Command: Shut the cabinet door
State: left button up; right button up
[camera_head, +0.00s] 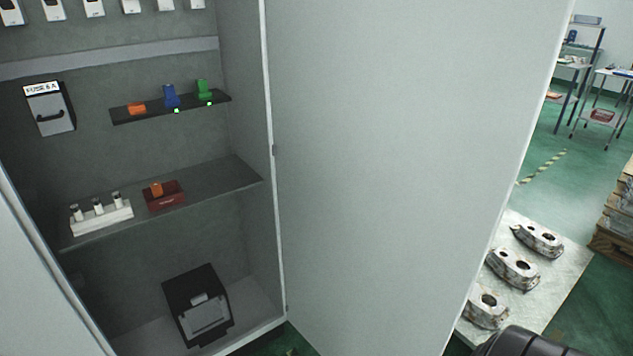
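The cabinet (279,240) stands open in front of me and fills the left and middle of the head view. Its large pale grey door (400,150) is hinged on the right side of the opening and stands swung out to the right. A dark rounded shape (530,343) at the bottom right edge looks like part of my own arm. No gripper fingers show. The door's handle and outer face are not visible from here.
Inside the cabinet are a fuse box (50,112), a small rack (170,108), a shelf (215,185) with a red bin (165,200), and a black box (198,310) at the bottom. Right of the door, castings (514,268) lie on a pale mat (562,262). Green floor is free behind.

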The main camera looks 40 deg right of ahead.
aim_at(402, 131)
jog(key=l, duration=0.5)
jog(key=k+l+u, duration=0.1)
jog(key=l, duration=0.45)
jog(key=k+l, duration=0.1)
jog(key=l, duration=0.4)
jog(key=l+u, duration=0.1)
jog(key=l, duration=0.4)
jog(key=k+l, duration=0.15)
jog(key=l, duration=0.35)
jog(key=k+l+u, duration=0.1)
jog(key=l, duration=0.45)
